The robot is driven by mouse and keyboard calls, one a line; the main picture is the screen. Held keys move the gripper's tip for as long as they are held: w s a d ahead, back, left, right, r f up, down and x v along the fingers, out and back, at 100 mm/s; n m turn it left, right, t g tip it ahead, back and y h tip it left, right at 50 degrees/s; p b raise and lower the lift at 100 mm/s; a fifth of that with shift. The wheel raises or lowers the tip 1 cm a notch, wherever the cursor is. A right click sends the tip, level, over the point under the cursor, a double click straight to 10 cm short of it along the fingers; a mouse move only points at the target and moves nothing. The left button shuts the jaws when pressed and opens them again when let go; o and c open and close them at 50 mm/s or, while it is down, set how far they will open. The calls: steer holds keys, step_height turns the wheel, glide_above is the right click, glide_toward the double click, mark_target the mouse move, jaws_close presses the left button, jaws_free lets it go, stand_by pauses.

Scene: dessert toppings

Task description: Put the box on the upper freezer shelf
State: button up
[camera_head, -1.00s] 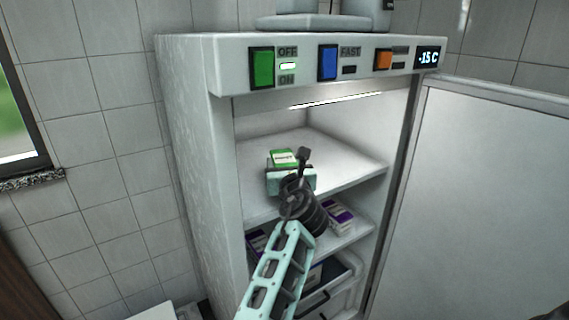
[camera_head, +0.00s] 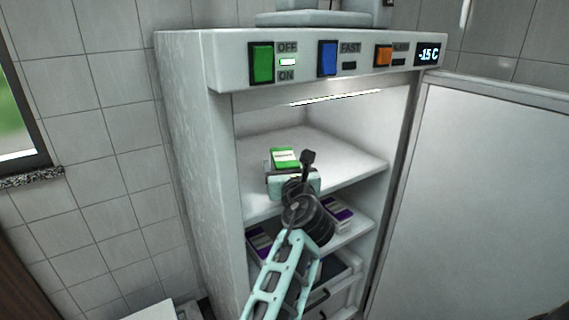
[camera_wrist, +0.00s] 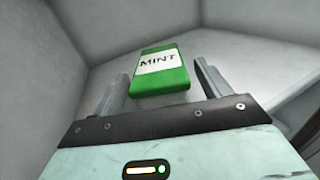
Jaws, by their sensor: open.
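The box (camera_head: 285,157) is green and white and lies on the upper freezer shelf (camera_head: 345,165). In the wrist view the box (camera_wrist: 160,72) reads "MINT" and sits between and just ahead of the two fingertips. My gripper (camera_wrist: 164,84) is open, with a visible gap between each finger and the box. In the head view my gripper (camera_head: 291,172) is at the front of the upper shelf, right behind the box, and hides its near edge.
Purple-and-white boxes (camera_head: 338,212) stand on the shelf below, partly hidden by my arm. The freezer door (camera_head: 480,190) is open to the right. The freezer's left side wall (camera_head: 200,170) bounds the opening. The upper shelf is clear around the box.

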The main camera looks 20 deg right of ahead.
steer(key=s, duration=0.8)
steer(key=shift+s+a+b, duration=0.3)
steer(key=shift+s+b, duration=0.1)
